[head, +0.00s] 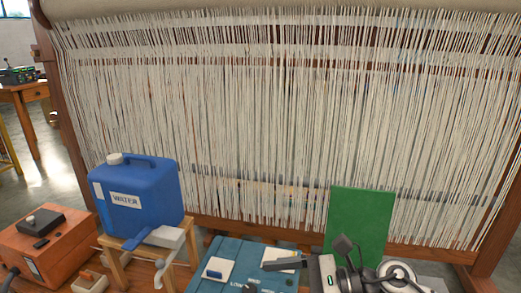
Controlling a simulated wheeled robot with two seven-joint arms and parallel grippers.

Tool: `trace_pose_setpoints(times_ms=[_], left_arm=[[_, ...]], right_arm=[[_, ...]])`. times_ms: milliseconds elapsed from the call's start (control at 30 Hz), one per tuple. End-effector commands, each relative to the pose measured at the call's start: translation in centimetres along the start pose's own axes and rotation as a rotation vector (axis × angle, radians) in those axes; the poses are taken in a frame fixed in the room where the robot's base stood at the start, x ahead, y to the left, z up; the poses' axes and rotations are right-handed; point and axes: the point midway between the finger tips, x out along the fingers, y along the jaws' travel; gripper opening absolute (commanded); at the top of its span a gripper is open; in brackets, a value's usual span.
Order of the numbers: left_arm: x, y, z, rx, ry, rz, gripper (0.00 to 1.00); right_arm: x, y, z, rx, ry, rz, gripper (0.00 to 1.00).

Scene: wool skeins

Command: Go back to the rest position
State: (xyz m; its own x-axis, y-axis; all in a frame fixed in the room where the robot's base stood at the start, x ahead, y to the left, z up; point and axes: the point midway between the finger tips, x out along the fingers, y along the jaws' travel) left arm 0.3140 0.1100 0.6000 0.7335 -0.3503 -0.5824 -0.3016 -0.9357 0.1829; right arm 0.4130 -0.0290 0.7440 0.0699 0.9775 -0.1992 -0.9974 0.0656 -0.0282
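Neither of my grippers can be made out in the head view. No wool skeins can be made out either. A large upright loom with pale warp threads (240,120) fills most of the view. The threads hang close together from a thick roller at the top down to a wooden beam.
A blue water container (145,200) stands on a small wooden stand at the left. An orange box (45,245) is left of it. A teal case (235,262), a green panel (359,225) and dark equipment (355,278) crowd the front. A wooden table (30,92) stands far left.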

Motion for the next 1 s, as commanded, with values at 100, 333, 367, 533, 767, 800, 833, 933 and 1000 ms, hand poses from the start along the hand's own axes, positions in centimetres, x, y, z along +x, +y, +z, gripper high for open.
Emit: trace_pose_setpoints(times_ms=[100, 333, 367, 533, 767, 800, 833, 933, 1000], left_arm=[[0.0, 0.0, 0.0, 0.0, 0.0, 0.0, 0.0], [0.0, 0.0, 0.0, 0.0, 0.0, 0.0, 0.0], [0.0, 0.0, 0.0, 0.0, 0.0, 0.0, 0.0], [0.0, 0.0, 0.0, 0.0, 0.0, 0.0, 0.0], [0.6, 0.0, 0.5, 0.001, 0.019, 0.008, 0.0], [1.1, 0.2, 0.5, 0.001, 0.05, 0.021, 0.0], [1.2, 0.4, 0.4, 0.0, 0.071, 0.029, 0.0], [1.5, 0.9, -0.1, -0.003, 0.136, 0.057, 0.0], [1.6, 1.3, -0.5, -0.005, 0.179, 0.077, 0.0]], right_arm=[[0.3, 0.0, 4.2, 0.614, -0.471, -0.16, 1.0], [-5.6, -1.7, -2.0, 1.902, -1.23, -0.363, 1.0], [-6.1, -1.3, -3.6, 2.047, -1.308, -0.38, 1.0], [-6.8, 3.3, -10.9, -2.619, 1.596, 0.442, 1.0], [-5.4, 10.0, -16.4, -2.138, 1.251, 0.327, 1.0], [-5.0, 9.6, -16.4, -2.172, 1.261, 0.29, 1.0], [-4.8, 9.4, -16.3, -2.187, 1.264, 0.264, 1.0], [-4.2, 9.1, -15.9, -2.229, 1.268, 0.183, 1.0], [-3.8, 8.9, -15.6, -2.255, 1.266, 0.128, 1.0]])
